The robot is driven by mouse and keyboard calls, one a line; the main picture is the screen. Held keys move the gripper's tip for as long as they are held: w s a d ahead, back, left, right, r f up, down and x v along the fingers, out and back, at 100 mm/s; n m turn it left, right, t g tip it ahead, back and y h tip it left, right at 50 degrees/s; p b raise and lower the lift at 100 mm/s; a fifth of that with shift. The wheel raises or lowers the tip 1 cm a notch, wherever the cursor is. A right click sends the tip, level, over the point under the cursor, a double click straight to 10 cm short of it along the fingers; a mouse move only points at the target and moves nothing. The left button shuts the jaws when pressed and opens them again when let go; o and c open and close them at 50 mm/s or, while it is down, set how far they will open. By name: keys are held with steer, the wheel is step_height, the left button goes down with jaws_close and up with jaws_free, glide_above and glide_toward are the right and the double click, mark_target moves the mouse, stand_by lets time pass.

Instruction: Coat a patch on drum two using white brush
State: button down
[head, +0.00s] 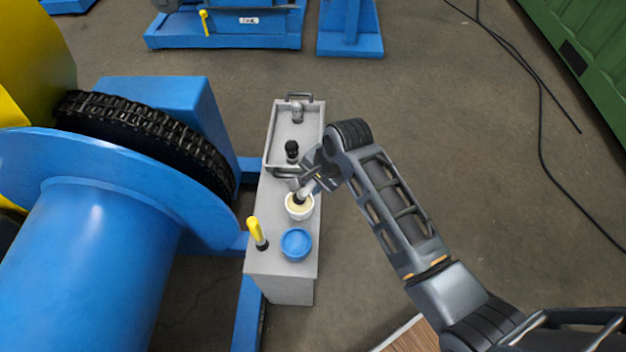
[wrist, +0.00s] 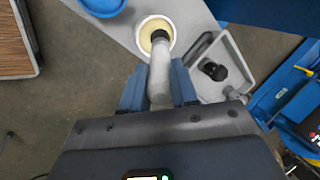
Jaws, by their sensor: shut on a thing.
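My gripper (head: 314,181) is shut on the white brush (wrist: 159,80), between both blue-grey fingers (wrist: 158,88) in the wrist view. The brush's black end (wrist: 159,36) points into a white pot (head: 299,213) of cream-coloured stuff; I cannot tell how deep it sits. The pot stands on a grey bench (head: 284,262) and also shows in the wrist view (wrist: 144,45). A large blue drum (head: 95,245) with a black chain (head: 150,135) around its rim is at the left. I see no number on it.
A blue round dish or lid (head: 296,243) and an upright yellow-handled tool (head: 256,231) stand beside the pot. A grey tray (head: 281,130) with dark-topped items lies at the bench's far end. Blue machine bases stand behind. The floor right of the bench is clear, with cables farther right.

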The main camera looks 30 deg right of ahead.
steer(key=shift+f, duration=0.75)
stand_by(2.5)
steer(key=shift+r, duration=0.15)
step_height(320, 180, up, 3)
steer(key=p, duration=0.3)
steer(key=shift+r+p, duration=0.35)
steer(key=shift+r, duration=1.6)
